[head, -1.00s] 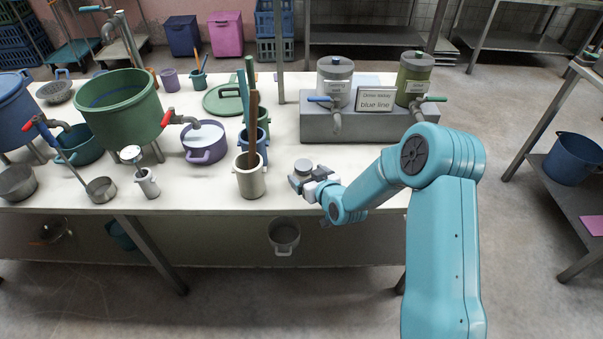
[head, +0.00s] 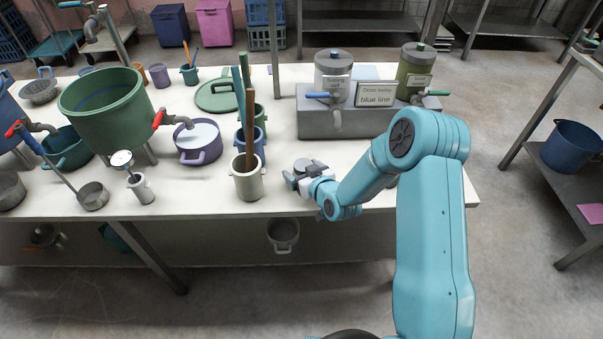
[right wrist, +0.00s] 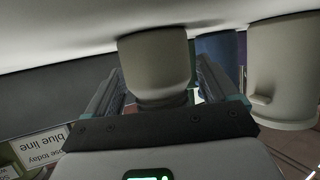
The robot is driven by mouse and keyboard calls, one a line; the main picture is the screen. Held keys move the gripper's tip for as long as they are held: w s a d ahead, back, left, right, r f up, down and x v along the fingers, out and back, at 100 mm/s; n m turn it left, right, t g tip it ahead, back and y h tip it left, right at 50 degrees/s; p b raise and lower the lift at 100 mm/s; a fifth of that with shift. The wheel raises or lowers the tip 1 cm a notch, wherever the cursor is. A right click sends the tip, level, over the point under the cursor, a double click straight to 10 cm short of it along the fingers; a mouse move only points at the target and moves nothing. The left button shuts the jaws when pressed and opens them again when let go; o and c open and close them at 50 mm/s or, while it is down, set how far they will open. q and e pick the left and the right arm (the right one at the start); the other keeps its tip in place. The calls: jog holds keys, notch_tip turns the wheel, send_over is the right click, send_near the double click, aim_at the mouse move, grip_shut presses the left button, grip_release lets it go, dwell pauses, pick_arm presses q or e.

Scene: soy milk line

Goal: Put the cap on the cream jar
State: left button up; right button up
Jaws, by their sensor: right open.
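A small cream jar with a grey round top (head: 303,166) stands near the front edge of the white table. Whether the grey top is a separate cap is hard to tell. My right gripper (head: 304,177) is open at the jar, a finger on either side. In the right wrist view, which is upside down, the jar's cream body (right wrist: 155,55) is between the open fingers (right wrist: 160,88), and its narrower top points down the picture. Contact with the fingers cannot be told. No separate loose cap is clearly seen. My left gripper is out of view.
A cream mug (head: 248,185) with tall wooden sticks stands close left of the jar; it also shows in the right wrist view (right wrist: 280,75). Behind are a grey dispenser stand (head: 350,123) and a "blue line" sign (head: 376,95). The tabletop between the jar and stand is clear.

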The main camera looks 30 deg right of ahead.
jog(key=shift+s+r, duration=0.1)
jog(key=shift+s, duration=0.05)
jog(key=c, duration=1.2)
jog(key=shift+o, duration=0.2)
jog(key=shift+r, duration=0.5)
notch_tip(320, 180, up, 19)
